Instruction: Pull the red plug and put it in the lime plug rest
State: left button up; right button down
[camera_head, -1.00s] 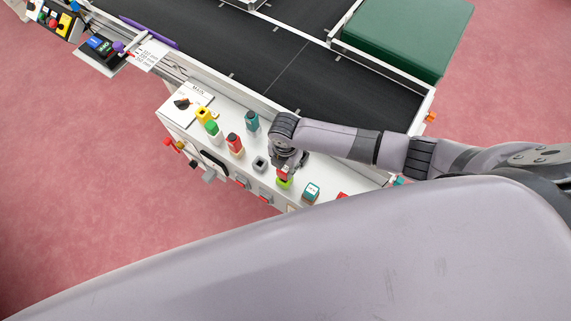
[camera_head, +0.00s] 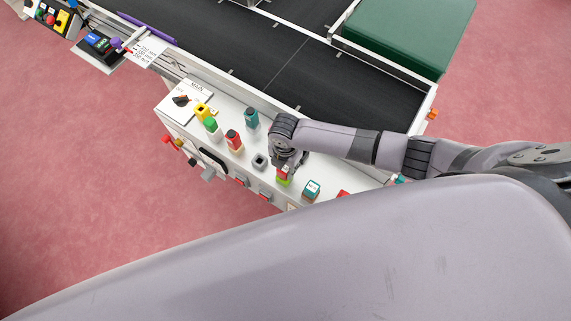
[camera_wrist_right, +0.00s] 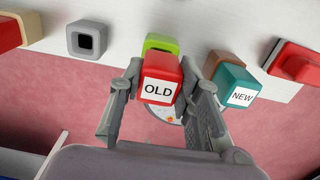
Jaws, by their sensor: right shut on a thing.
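The red plug, a block with an "OLD" label, is between the fingers of my right gripper in the right wrist view (camera_wrist_right: 160,78). It also shows in the head view (camera_head: 284,170). My right gripper (camera_head: 285,165) is shut on it. The lime plug rest (camera_head: 282,180) is directly below the red plug in the head view; in the wrist view the rest (camera_wrist_right: 160,42) shows just behind the plug. Whether the plug is seated in it is hidden. My left gripper is out of view.
A teal plug labelled "NEW" (camera_wrist_right: 238,86) stands close to my right finger. The conveyor (camera_head: 285,75) lies behind.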

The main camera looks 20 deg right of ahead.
jog(key=shift+f+b, duration=0.65)
jog(key=shift+f, duration=0.3)
jog(key=c, duration=1.1)
grip_release()
notch_tip(320, 180, up, 12)
jog(key=shift+r, duration=0.1)
